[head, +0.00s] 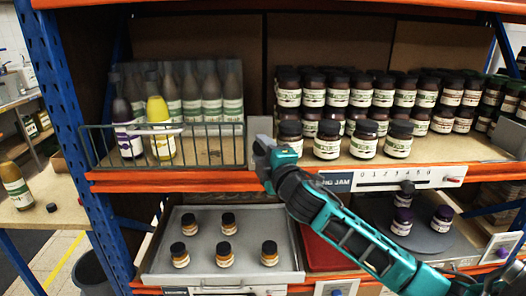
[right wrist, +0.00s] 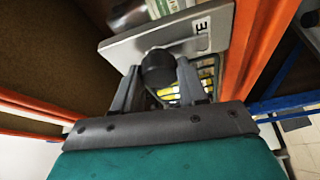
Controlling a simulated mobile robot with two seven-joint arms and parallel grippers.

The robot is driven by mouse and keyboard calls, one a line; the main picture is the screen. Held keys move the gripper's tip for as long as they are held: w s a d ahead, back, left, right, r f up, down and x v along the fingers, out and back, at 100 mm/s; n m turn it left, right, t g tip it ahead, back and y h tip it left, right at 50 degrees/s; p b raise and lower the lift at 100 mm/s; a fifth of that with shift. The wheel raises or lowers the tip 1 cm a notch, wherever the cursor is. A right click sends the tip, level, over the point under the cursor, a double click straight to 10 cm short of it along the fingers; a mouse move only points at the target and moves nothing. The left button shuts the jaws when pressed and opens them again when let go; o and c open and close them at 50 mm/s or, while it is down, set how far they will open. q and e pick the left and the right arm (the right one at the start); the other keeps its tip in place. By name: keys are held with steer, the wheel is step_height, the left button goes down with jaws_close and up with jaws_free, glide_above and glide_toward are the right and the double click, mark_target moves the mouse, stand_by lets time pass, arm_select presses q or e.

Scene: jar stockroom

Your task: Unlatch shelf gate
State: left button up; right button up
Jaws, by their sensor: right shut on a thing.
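The wire shelf gate (head: 222,125) stands upright across the front of the upper left bay, with bottles behind it. At its right end is a grey plate (head: 259,124), partly hidden by my right gripper (head: 263,143). In the right wrist view the plate (right wrist: 200,32) carries a round black knob (right wrist: 158,67). My right gripper (right wrist: 160,88) is shut on this knob, one finger on each side. I cannot tell how far the knob has turned or slid. My left gripper is not in view.
Tall bottles (head: 190,98) stand behind the gate; rows of dark jars (head: 326,140) fill the bay to the right. Below my right arm are a grey tray (head: 290,277) with several small jars, a red tray (head: 318,250) and a round grey disc (head: 405,238). A blue upright (head: 62,100) bounds the left.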

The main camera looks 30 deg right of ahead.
steer(key=shift+r, duration=0.1)
stand_by(0.3)
steer(key=o, duration=1.1)
steer(key=shift+c, duration=0.2)
steer(key=shift+s+a+f, duration=0.1)
steer(key=shift+s+f, duration=0.1)
steer(key=shift+s, duration=0.3)
steer(key=s+a+b, duration=0.1)
steer(key=s+a, duration=0.1)
steer(key=s, duration=0.9)
steer(key=shift+s+f, duration=0.25)
steer(key=shift+s, duration=0.1)
